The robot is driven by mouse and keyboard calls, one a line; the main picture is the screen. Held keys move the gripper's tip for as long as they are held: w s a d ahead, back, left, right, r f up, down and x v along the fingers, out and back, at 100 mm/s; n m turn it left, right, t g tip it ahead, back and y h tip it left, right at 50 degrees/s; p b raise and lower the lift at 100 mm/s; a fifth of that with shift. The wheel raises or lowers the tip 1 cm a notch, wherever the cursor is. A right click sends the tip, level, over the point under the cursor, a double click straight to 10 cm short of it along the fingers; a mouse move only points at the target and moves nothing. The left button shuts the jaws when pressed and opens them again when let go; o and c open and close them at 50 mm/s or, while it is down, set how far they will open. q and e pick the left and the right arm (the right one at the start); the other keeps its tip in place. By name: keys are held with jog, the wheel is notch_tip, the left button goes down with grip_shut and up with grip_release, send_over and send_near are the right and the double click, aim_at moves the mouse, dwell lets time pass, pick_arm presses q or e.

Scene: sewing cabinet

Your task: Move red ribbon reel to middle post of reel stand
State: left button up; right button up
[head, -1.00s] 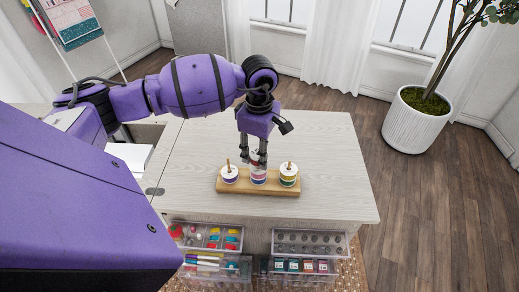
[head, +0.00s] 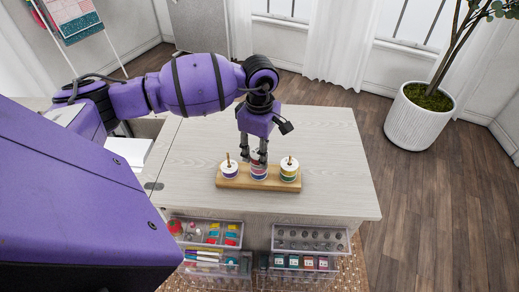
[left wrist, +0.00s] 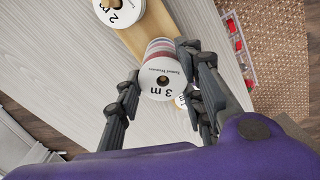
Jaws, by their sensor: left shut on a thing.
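The wooden reel stand (head: 224,183) has three posts and lies on the pale table. My left gripper (head: 259,160) points down over its middle and is shut on the red ribbon reel (left wrist: 160,83), a white-ended reel marked "3 m". My right gripper is out of view.
Clear open drawers with colored items (head: 205,233) and small parts (head: 310,242) stick out under the table's front edge. The tabletop (head: 325,145) around the stand is clear. A potted plant (head: 420,117) stands on the floor at right.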

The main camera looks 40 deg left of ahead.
pick_arm(q)
jog(key=o, duration=1.1)
jog(key=shift+r, duration=0.1)
notch_tip(320, 180, up, 12)
jog(key=shift+f, duration=0.1)
